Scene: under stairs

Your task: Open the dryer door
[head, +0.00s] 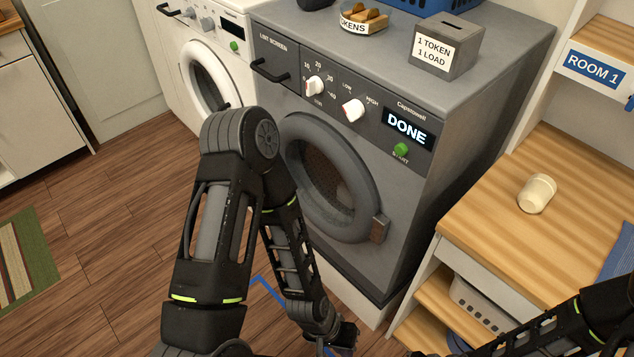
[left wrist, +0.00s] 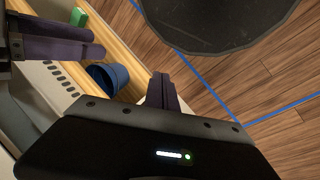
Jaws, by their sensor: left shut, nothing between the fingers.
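The grey dryer (head: 415,215) stands in the middle of the head view, its display reading "DONE". Its round, dark-glassed door (head: 330,178) looks shut. A brownish handle block (head: 380,229) sits at the door's lower right edge. My left arm covers part of the door's left side. My left gripper (head: 343,338) is low at the bottom of the head view, below and apart from the door. In the left wrist view its fingers (left wrist: 163,91) are together with nothing between them. Two dark finger-like bars at that view's upper left seem to be my right gripper (left wrist: 62,38); its state is unclear.
A white machine (head: 200,60) stands left of the dryer. A token box (head: 447,45) and a token bowl (head: 363,18) sit on top. A wooden shelf unit (head: 480,215) with a cream cup (head: 537,194) closes off the right. The left floor is mostly open.

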